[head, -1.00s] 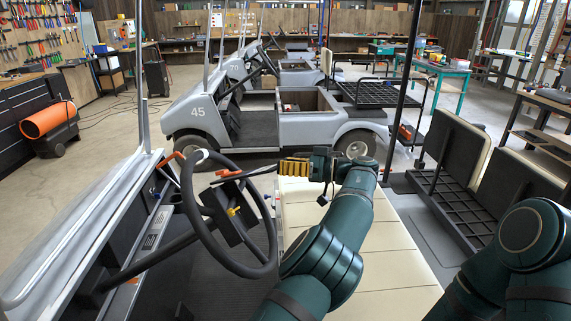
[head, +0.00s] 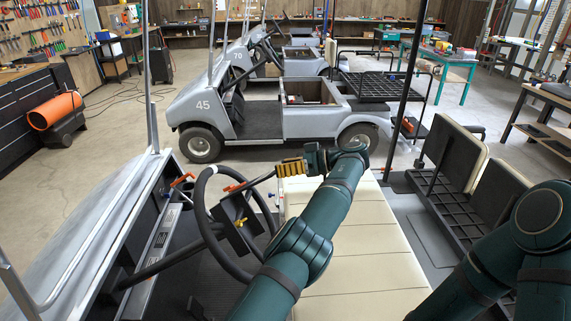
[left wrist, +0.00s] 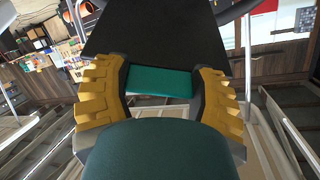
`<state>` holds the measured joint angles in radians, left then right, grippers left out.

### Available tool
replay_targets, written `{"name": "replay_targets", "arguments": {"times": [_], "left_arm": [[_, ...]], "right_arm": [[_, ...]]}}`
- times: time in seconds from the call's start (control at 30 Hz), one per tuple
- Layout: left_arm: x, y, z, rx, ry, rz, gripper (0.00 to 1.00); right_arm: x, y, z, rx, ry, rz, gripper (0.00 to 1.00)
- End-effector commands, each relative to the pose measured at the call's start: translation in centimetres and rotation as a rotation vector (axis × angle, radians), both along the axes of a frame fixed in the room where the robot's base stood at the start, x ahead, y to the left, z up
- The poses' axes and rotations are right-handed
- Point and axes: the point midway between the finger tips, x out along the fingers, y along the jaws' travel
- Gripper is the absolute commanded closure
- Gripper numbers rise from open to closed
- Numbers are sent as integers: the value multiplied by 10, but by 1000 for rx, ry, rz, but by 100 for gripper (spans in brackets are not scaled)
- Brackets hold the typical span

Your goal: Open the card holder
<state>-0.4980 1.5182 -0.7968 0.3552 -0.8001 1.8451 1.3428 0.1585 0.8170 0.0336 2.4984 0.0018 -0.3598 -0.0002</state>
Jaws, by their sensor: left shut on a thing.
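The card holder (head: 240,222) is a dark panel with a small yellow part, at the middle of the cart's black steering wheel (head: 203,205). A thin dark part with an orange spot runs from above it toward my left gripper (head: 278,168). The wheel rim hides some of the holder. My right gripper is not in view.
The cream seat (head: 350,255) lies under and right of my left arm. The dashboard (head: 150,240) is left of the wheel, and a dark roof post (head: 408,90) stands behind the seat. Another grey cart, number 45 (head: 270,120), stands beyond, with open floor around it.

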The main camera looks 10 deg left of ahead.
Motion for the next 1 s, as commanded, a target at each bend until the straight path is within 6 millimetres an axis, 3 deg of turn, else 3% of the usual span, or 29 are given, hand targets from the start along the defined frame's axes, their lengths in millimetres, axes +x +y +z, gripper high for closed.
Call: {"name": "replay_targets", "arguments": {"times": [0.47,0.5,0.57,1.0], "left_arm": [[0,1,-2,-7,5,5,82],[0,1,-2,-7,5,5,26],[0,1,-2,-8,5,4,5],[0,0,0,-5,2,3,4]], "right_arm": [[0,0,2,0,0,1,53],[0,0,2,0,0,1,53],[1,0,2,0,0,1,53],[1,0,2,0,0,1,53]]}}
